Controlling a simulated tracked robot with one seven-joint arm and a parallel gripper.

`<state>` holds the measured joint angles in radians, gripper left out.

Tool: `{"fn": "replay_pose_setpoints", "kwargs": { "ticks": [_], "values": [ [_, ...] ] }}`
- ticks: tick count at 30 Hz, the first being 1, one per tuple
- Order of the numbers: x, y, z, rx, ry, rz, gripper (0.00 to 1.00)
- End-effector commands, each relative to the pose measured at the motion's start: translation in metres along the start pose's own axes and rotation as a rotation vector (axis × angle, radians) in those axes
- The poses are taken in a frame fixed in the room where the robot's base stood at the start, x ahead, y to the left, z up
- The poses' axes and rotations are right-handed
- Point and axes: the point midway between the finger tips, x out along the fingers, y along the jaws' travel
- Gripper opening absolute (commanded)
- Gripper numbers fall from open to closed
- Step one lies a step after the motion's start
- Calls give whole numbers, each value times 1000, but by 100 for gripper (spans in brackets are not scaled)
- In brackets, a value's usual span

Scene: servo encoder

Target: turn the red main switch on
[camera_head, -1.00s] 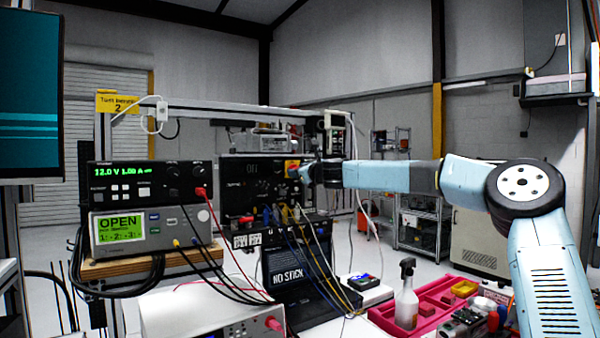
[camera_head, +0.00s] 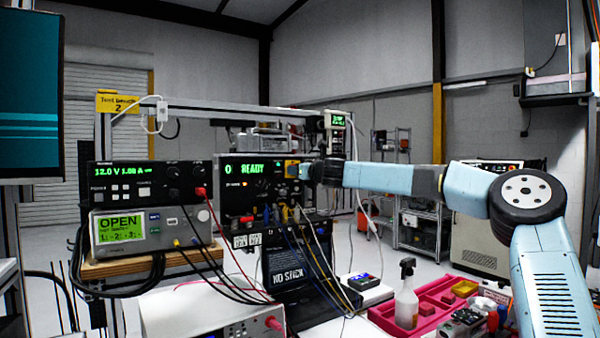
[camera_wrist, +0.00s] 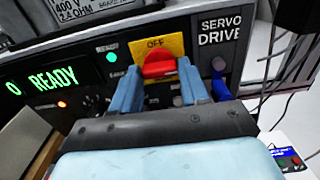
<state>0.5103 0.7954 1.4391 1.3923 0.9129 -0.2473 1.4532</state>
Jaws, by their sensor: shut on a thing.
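The red main switch (camera_wrist: 158,64) sits on a yellow plate (camera_wrist: 157,46) on the servo drive panel; "OFF" is printed on the plate above the knob. In the wrist view my gripper (camera_wrist: 158,78) has its two blue fingers on either side of the red knob, shut on it. The drive's display (camera_wrist: 52,80) reads "0 READY" in green, with a green lamp beside it and an orange lamp below. In the head view my gripper (camera_head: 304,171) is at the right end of the drive's front, where it hides the red knob; the servo drive (camera_head: 235,195) shows the same display.
A power supply (camera_head: 150,181) and a meter reading "OPEN" (camera_head: 120,226) stand left of the drive. Cables hang below the drive's front. A spray bottle (camera_head: 407,295) and a red tray (camera_head: 436,298) are on the bench at right.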

Motion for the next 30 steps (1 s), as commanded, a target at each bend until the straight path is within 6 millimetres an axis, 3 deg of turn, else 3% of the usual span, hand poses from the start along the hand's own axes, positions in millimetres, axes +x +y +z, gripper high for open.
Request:
{"fn": "replay_pose_setpoints", "kwargs": {
  "ticks": [5,6,13,23,30],
  "values": [
    [0,-4,-1,2,1,-5,14],
    [0,-4,-1,2,1,-6,46],
    [0,-2,0,0,0,-4,69],
    [-2,-2,0,0,0,-2,70],
    [-23,-3,0,0,1,-3,70]
  ]
}}
